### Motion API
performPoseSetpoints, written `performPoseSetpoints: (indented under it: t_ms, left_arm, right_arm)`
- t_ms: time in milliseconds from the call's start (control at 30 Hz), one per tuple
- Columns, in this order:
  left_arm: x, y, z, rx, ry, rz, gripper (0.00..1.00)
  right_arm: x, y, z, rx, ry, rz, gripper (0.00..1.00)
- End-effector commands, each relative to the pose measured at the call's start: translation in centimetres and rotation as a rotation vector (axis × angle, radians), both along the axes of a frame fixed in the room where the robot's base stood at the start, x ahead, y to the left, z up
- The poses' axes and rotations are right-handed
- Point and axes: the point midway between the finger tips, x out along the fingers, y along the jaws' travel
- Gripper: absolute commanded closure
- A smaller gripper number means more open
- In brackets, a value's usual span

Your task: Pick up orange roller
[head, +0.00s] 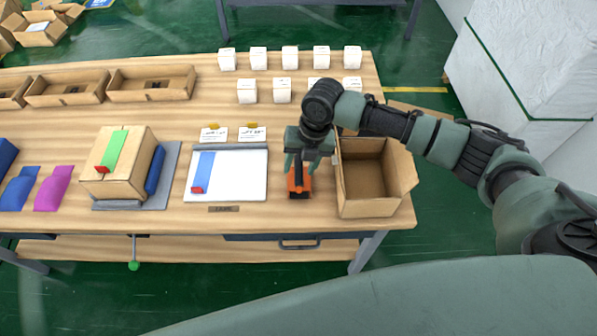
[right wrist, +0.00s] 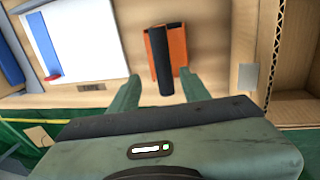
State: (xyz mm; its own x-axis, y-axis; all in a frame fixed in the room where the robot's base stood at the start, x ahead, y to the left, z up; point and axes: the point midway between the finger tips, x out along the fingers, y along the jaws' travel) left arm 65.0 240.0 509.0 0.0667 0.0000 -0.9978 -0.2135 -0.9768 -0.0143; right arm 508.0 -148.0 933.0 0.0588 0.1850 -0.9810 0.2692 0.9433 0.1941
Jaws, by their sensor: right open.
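The orange roller (head: 300,183) lies on the wooden table between the white board and the open cardboard box, with an orange body and a dark part. It also shows in the right wrist view (right wrist: 178,50), where its dark handle-like part points toward my gripper. My right gripper (head: 300,168) is above the roller, and partly hides it in the head view. In the right wrist view my right gripper (right wrist: 160,85) has its two green fingers apart, one on each side of the roller's dark part, with nothing clamped. My left gripper is not in view.
The open cardboard box (head: 378,207) stands just right of the roller. The white board (head: 215,190) with a blue strip is just left. A box with a green strip (head: 118,170) sits further left. Several small white boxes (head: 290,57) stand at the back.

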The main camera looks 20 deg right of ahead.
Motion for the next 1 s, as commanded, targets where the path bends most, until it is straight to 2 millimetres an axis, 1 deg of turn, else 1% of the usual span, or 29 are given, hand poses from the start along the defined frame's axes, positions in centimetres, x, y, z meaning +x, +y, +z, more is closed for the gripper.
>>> performPoseSetpoints:
  t_ms: [33, 100, 167, 233, 300, 400, 533, 567, 600, 667, 700, 733, 833, 1000]
  left_arm:
    - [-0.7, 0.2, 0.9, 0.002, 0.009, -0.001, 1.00]
    - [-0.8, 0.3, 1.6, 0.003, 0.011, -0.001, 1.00]
    - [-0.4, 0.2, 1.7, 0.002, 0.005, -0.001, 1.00]
    - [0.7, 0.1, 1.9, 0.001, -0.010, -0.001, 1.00]
    - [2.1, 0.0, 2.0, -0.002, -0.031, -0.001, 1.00]
    - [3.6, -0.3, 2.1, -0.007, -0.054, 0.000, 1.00]
    - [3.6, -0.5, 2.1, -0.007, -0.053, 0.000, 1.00]
    - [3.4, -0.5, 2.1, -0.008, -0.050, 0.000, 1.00]
    - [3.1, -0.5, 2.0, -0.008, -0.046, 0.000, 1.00]
    - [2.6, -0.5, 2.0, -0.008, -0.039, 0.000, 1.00]
    - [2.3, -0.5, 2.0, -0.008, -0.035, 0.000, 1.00]
    - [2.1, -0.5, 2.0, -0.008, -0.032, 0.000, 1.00]
    - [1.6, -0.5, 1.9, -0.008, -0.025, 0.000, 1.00]
    - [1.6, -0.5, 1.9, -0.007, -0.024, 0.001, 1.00]
  right_arm:
    - [-0.2, -0.1, -0.5, -0.002, 0.005, -0.002, 0.53]
    - [-0.3, -0.1, -1.6, -0.002, 0.005, -0.001, 0.53]
    - [-0.2, 0.1, -2.6, 0.001, 0.003, -0.002, 0.53]
    - [-0.1, 0.3, -3.4, 0.001, 0.002, -0.002, 0.53]
    - [-0.1, 0.4, -3.9, -0.001, 0.001, 0.000, 0.53]
    - [-0.1, 0.4, -4.2, -0.001, -0.001, 0.000, 0.53]
    - [-0.1, 0.4, -4.2, 0.000, -0.001, 0.000, 0.53]
    - [-0.1, 0.4, -4.1, 0.000, -0.001, 0.000, 0.59]
    - [-0.1, 0.3, -4.1, 0.000, -0.001, 0.000, 0.70]
    - [-0.1, 0.3, -4.1, 0.000, -0.001, 0.000, 0.87]
    - [-0.1, 0.3, -4.1, 0.000, -0.001, 0.000, 0.98]
    - [-0.1, 0.3, -4.1, 0.000, -0.001, 0.000, 1.00]
    - [0.0, 0.4, -4.0, 0.000, -0.002, 0.000, 1.00]
    - [0.0, 0.4, -4.0, 0.000, -0.002, 0.000, 1.00]
